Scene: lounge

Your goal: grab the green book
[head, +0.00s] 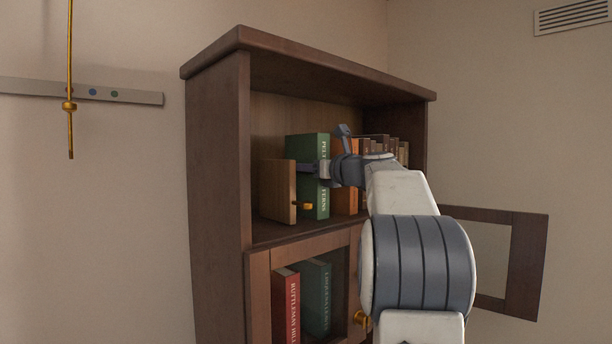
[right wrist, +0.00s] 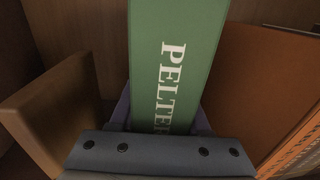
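The green book (head: 321,150) stands upright on the cabinet's upper shelf, its white-lettered spine facing out. It fills the middle of the right wrist view (right wrist: 175,50). My right gripper (head: 320,170) is at its spine, with one finger along each side. In the right wrist view no gap shows between the fingers and the book, so the gripper (right wrist: 163,115) looks shut on it. The gripper body hides the lower part of the spine in that view. My left gripper is not in view.
A wooden bookend (head: 277,190) with a small brass knob (head: 307,206) stands just left of the book. An orange book (head: 344,195) and several brown books are at its right. The lower compartment holds a red book (head: 286,305) and another green book (head: 317,300). A framed door (head: 525,265) hangs open at right.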

